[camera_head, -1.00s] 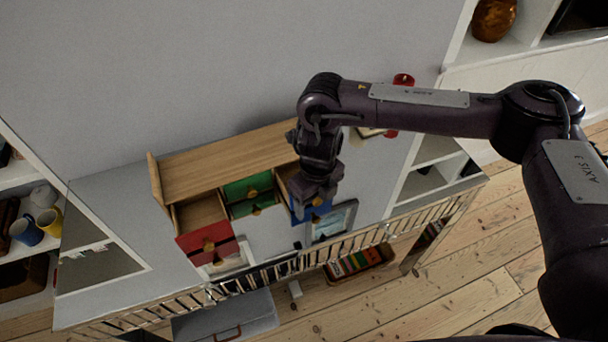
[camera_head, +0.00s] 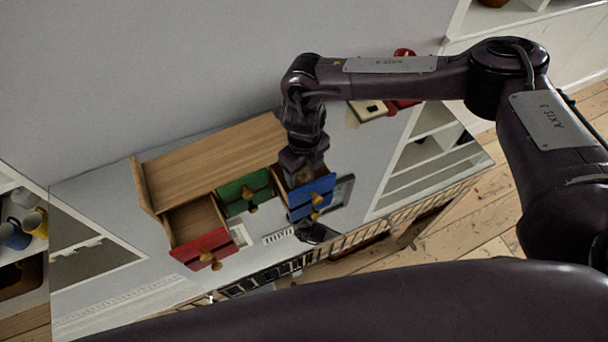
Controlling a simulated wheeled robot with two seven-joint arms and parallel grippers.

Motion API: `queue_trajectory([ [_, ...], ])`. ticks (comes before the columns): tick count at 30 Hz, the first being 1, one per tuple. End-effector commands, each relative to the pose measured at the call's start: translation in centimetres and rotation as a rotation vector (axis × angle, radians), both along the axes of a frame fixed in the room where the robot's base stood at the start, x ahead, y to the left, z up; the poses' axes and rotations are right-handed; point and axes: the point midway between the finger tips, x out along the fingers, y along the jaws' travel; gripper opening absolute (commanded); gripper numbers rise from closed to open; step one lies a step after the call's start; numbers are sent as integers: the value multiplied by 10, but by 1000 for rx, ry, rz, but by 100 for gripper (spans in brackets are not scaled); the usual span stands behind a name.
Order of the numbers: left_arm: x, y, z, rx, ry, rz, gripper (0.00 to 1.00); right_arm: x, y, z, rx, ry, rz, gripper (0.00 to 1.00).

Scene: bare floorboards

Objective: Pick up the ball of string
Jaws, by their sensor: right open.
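My right gripper (camera_head: 301,164) points down over the open blue drawer (camera_head: 312,197) at the right end of a small wooden drawer cabinet (camera_head: 210,165). The gripper is open. A small brownish patch (camera_head: 307,175) shows inside the blue drawer, just by the fingers. It may be the ball of string, but the gripper hides most of it, and I cannot tell whether they touch. I see no other ball of string. My left gripper is not in view.
The red drawer (camera_head: 203,249) is pulled out and looks empty. The green drawer (camera_head: 245,193) is also open a little. A red object (camera_head: 404,102) stands right of the cabinet. Mugs (camera_head: 18,235) sit on the left shelf. A dark arm part of mine crosses the bottom.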

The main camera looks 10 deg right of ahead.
Motion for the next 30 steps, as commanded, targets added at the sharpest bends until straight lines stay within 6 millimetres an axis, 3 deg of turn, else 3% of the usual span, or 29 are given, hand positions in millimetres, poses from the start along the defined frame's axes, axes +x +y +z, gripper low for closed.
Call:
queue_trajectory([
  [2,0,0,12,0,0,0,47,-2,4,-9,-2,4,1,68],
  [6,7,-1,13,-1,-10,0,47,-1,3,-27,0,2,-1,68],
  [14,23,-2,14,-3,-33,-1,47,-1,3,-33,0,1,0,68],
  [25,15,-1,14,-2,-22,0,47,0,2,-32,0,1,0,22],
  [30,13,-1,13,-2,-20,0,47,0,3,-32,0,1,0,19],
])
